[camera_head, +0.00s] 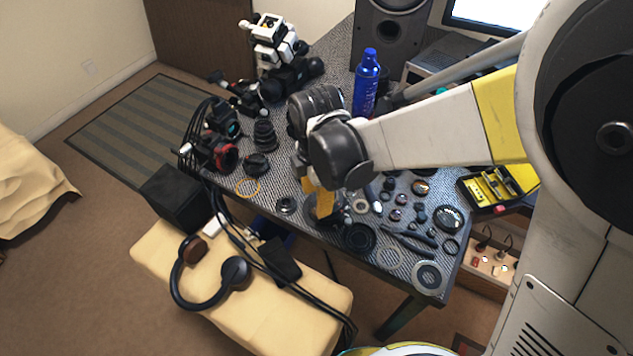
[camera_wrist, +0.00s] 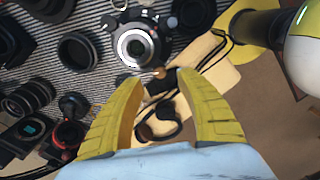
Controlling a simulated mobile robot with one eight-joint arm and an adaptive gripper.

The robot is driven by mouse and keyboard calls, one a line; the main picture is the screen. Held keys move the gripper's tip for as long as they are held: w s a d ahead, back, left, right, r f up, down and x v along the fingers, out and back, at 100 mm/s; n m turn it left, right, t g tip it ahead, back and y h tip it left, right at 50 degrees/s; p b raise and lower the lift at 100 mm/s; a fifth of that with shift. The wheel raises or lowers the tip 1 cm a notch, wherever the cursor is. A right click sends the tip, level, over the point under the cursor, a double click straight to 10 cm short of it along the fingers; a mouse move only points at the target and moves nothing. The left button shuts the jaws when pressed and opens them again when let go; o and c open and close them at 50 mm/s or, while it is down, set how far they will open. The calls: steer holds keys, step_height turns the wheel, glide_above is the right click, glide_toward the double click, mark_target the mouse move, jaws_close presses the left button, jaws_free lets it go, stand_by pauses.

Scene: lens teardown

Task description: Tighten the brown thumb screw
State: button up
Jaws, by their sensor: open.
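A dark round lens holder with a silver-ringed lens (camera_wrist: 134,47) lies on the patterned table in the wrist view. Small knobs stick out around its rim. A small brown knob, which looks like the brown thumb screw (camera_wrist: 159,72), juts from its lower right side. My gripper (camera_wrist: 160,83) has two yellow fingers spread apart, with the brown screw showing between and slightly beyond the fingertips. I cannot tell whether either finger touches it. In the head view my gripper (camera_head: 320,198) points down near the table's front edge and hides most of the holder; the brown screw cannot be made out there.
Loose rings and lens parts crowd the table right of my gripper, including a black ring (camera_head: 358,238). A blue bottle (camera_head: 366,82) stands behind. Headphones (camera_head: 205,275) lie on a cream bench (camera_head: 290,318) below the front edge. Black cables hang over that edge.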

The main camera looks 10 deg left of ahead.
mark_target(315, 212)
step_height(315, 212, up, 7)
steer(key=shift+r+p, duration=0.2)
steer(key=shift+p, duration=0.3)
step_height(315, 212, down, 12)
steer(key=p, duration=0.3)
steer(key=shift+s+a+f, duration=0.1)
steer(key=shift+a+f, duration=0.05)
steer(key=shift+p, duration=0.3)
jaws_close()
